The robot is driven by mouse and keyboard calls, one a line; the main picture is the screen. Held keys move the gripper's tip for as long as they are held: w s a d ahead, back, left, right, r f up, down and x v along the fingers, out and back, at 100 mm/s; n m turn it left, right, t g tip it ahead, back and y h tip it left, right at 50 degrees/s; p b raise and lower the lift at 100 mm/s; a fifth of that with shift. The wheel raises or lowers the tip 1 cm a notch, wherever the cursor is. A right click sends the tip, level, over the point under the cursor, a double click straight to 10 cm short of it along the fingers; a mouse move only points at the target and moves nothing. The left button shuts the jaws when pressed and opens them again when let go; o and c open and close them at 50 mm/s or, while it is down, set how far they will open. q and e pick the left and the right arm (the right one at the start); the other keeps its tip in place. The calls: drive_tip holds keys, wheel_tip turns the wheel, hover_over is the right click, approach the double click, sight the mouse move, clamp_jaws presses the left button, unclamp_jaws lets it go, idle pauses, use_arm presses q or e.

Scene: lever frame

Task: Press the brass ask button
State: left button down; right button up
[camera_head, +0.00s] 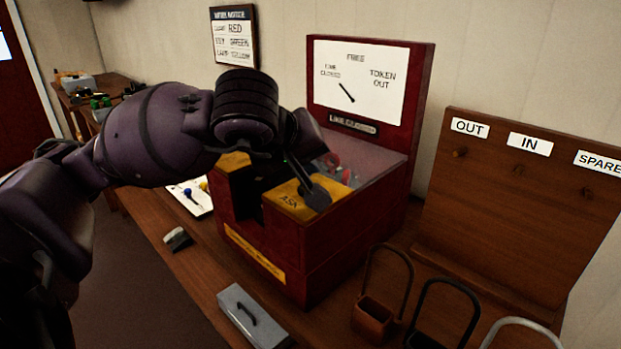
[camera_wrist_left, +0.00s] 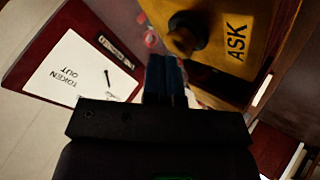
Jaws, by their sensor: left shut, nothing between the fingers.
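The red cabinet (camera_head: 350,245) stands on the wooden bench. Its yellow plate lettered ASK (camera_head: 287,203) is on the top, and the plate fills the upper right of the left wrist view (camera_wrist_left: 228,82). A round, shaded knob (camera_wrist_left: 186,38), which looks like the ask button, rises from the plate beside the lettering. My left gripper (camera_head: 312,188) is shut and empty, pointing down over the plate. In the left wrist view its fingers (camera_wrist_left: 165,76) end just below the knob. Whether they touch it I cannot tell. In the head view I cannot separate the knob from the gripper.
A white dial (camera_head: 360,78) with a black needle stands on the cabinet's back. A wooden board (camera_head: 515,215) labelled OUT, IN and SPARE stands at right. Hoop-handled carriers (camera_head: 373,315) and a grey box (camera_head: 252,316) sit in front.

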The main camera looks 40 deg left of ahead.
use_arm(q)
drive_tip(key=shift+f, duration=0.3)
drive_tip(key=shift+r, duration=0.95)
idle(0.4)
